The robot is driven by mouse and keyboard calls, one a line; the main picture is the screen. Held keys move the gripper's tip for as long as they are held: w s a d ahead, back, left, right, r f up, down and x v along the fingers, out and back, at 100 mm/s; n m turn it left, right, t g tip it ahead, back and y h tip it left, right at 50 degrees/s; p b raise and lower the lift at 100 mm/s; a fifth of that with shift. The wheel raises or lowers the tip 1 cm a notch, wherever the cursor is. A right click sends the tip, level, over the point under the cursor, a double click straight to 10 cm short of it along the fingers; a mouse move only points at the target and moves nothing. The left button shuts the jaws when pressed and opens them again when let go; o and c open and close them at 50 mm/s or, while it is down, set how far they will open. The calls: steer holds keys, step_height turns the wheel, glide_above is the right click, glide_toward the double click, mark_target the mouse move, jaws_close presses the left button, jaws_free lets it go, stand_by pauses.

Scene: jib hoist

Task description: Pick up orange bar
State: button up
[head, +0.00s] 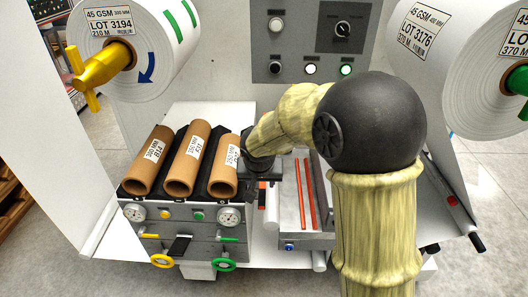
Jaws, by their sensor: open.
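Two thin orange-red bars lie side by side in a grey metal tray (290,241): a left bar (300,195) and a right bar (309,195). I cannot tell which one the task means. My gripper (263,182) is dark and points down just left of the tray, right of the cardboard tubes. It is open; its fingertips are small and partly hidden by my wrist. A small orange-red patch (262,196) shows right by the fingers; I cannot tell what it belongs to or whether it touches them. My arm hides the tray's right part.
Cardboard tubes (189,160) rest on a black rack left of my gripper, above a panel with gauges (229,215) and valves. White rolls hang at upper left (145,40) and upper right (470,60). A grey control box (290,45) stands behind.

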mark_target(262, 188)
steer(key=shift+p+x, duration=0.3)
steer(key=shift+x, duration=2.35)
steer(key=shift+w+d+r, duration=0.1)
steer(key=shift+d, duration=0.05)
jaws_close()
